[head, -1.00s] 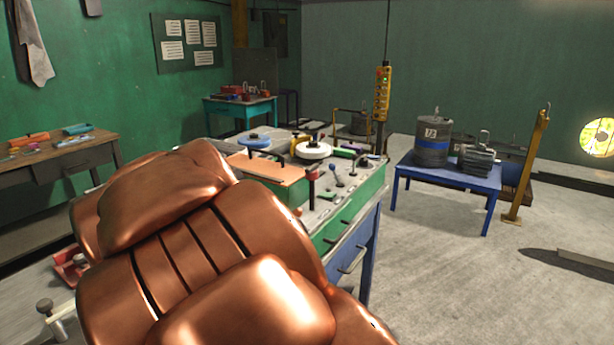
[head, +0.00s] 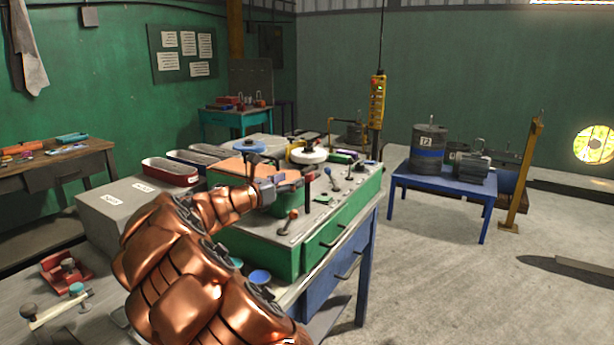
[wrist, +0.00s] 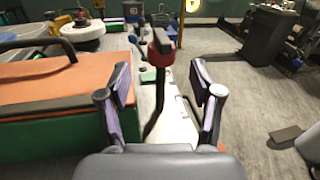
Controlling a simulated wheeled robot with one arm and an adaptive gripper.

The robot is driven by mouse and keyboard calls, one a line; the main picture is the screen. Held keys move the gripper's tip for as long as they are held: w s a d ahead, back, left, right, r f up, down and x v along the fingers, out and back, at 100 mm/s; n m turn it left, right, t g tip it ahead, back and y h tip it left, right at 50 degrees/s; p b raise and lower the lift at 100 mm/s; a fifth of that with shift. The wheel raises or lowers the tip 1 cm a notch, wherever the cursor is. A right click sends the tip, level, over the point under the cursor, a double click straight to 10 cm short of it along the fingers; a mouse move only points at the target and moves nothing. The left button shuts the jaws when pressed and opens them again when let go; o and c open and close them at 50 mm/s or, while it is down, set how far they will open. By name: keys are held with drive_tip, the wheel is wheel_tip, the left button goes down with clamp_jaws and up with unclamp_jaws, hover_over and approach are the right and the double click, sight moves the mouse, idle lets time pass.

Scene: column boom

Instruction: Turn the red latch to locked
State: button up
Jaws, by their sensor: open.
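The red latch (head: 311,177) stands up from the grey top of the green workbench, just beyond my gripper. In the wrist view the latch (wrist: 164,46) has a red and black head on a dark, bent upright stem. My gripper (head: 290,182) is open and empty at the end of my copper arm. In the wrist view its two padded fingers (wrist: 162,84) stand apart to either side of the stem's line, with the head ahead and a little above. I see no contact. The exact depth between fingers and stem is hard to tell.
An orange-topped box (wrist: 60,78) with a dark handle lies close left of the fingers. A white wheel (head: 308,155), a blue wheel (head: 249,147) and small levers share the bench. A yellow pendant (head: 377,100) hangs behind.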

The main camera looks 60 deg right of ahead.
sight(303, 175)
drive_tip(key=shift+s+d+p, duration=0.15)
drive_tip(key=shift+s+d, duration=0.05)
drive_tip(key=shift+d, duration=1.05)
drive_tip(key=shift+s+d+p, duration=0.2)
drive_tip(key=shift+s+d, duration=0.05)
drive_tip(key=shift+d, duration=0.95)
drive_tip(key=shift+s+d+p, duration=0.15)
drive_tip(key=shift+s+d, duration=0.05)
drive_tip(key=shift+d, duration=1.05)
drive_tip(key=c, duration=1.2)
